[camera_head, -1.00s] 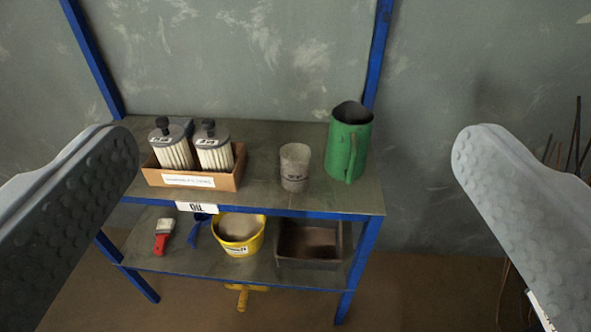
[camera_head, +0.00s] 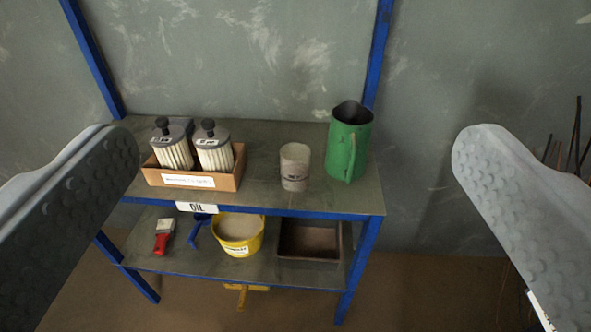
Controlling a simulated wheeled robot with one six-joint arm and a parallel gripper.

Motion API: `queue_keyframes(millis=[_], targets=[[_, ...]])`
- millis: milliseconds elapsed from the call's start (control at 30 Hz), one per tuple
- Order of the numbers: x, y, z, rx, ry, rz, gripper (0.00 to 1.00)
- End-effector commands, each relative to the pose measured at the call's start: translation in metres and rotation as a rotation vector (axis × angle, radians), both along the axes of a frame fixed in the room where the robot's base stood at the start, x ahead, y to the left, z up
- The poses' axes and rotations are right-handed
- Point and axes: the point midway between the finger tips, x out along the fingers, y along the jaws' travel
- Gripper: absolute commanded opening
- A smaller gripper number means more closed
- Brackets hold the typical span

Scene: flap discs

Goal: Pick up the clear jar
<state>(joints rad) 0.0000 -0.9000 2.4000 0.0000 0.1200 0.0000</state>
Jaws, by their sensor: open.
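A cloudy, greyish jar (camera_head: 295,167), the closest match to a clear jar, stands upright on the upper shelf of a blue-framed rack. A dark band runs around its lower part. It is between the cardboard box of filters on its left and the green jug on its right. My gripper (camera_head: 296,150) is open and empty, with its two grey studded fingers wide apart at the left and right of the view. The jar lies between them in the picture, farther away, and neither finger touches it.
A green jug (camera_head: 348,143) stands close right of the jar. A cardboard box (camera_head: 190,180) holds two filters. The lower shelf (camera_head: 180,258) carries a red-handled brush (camera_head: 163,238), a yellow bucket (camera_head: 238,236) and a dark tray (camera_head: 310,260). A grey wall (camera_head: 240,60) stands behind.

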Motion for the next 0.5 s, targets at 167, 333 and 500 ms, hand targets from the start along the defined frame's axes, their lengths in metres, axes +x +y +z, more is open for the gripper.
queue_keyframes(millis=[167, 333, 500], targets=[[0.0000, 0.0000, 0.0000, 0.000, 0.000, 0.000, 1.00], [0.0000, 0.0000, 0.0000, 0.000, 0.000, 0.000, 1.00], [0.0034, -0.0011, -0.0014, -0.002, 0.002, -0.004, 0.83]])
